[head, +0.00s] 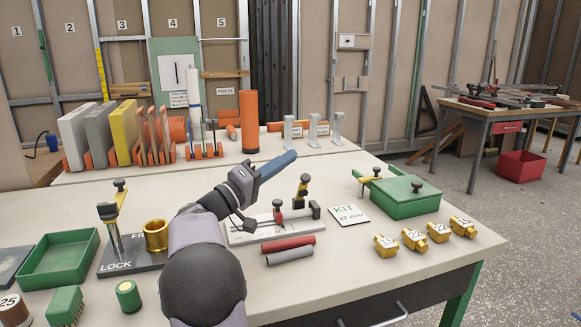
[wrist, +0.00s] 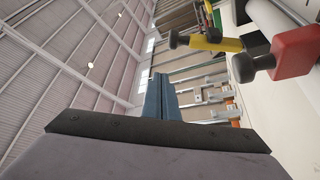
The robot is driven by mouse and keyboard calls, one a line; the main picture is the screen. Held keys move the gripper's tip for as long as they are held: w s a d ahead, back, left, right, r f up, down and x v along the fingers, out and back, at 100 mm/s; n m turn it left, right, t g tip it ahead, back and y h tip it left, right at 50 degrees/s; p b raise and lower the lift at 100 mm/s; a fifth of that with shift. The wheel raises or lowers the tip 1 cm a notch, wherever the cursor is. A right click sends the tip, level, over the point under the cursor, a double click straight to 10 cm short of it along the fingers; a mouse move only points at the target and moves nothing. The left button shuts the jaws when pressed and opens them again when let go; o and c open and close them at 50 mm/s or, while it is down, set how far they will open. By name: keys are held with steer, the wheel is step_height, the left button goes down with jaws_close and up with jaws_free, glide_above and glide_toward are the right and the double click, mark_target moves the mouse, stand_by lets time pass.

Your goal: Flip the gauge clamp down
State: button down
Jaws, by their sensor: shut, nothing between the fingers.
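The gauge is a pale plate (head: 262,232) with markings on the table, at the middle of the head view. A yellow clamp arm with a black knob (head: 301,191) stands raised at its back right. A red clamp piece with a dark knob (head: 278,212) stands on the plate. In the wrist view, a yellow arm with a black knob (wrist: 212,42) and a red piece with a black knob (wrist: 290,55) show at upper right. My gripper (head: 292,155), with blue fingers, is shut and empty above and left of the yellow clamp, apart from it. The fingers also show in the wrist view (wrist: 160,98).
Red (head: 288,243) and grey (head: 290,254) cylinders lie in front of the gauge. A KIT card (head: 349,215), a green box (head: 398,202) and several brass fittings (head: 412,236) are to the right. A LOCK base (head: 118,262) with brass ring (head: 156,236) stands left.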

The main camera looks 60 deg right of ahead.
steer(key=v, duration=0.9)
steer(key=shift+a+f+b, duration=0.2)
steer(key=shift+f+b, duration=0.1)
steer(key=shift+b, duration=0.15)
steer(key=r+m+g+y+p, duration=0.1)
steer(key=p, duration=0.4)
steer(key=w+d+m+g+y+p, duration=0.1)
steer(key=m+p, duration=0.1)
steer(key=p, duration=0.4)
steer(key=d+r+m+g+y+p, duration=0.1)
steer(key=m+y+p, duration=0.1)
steer(key=p, duration=0.4)
steer(key=shift+w+d+r+g, duration=0.2)
steer(key=shift+w+r+g, duration=0.1)
steer(key=shift+w, duration=0.05)
steer(key=shift+d, duration=0.1)
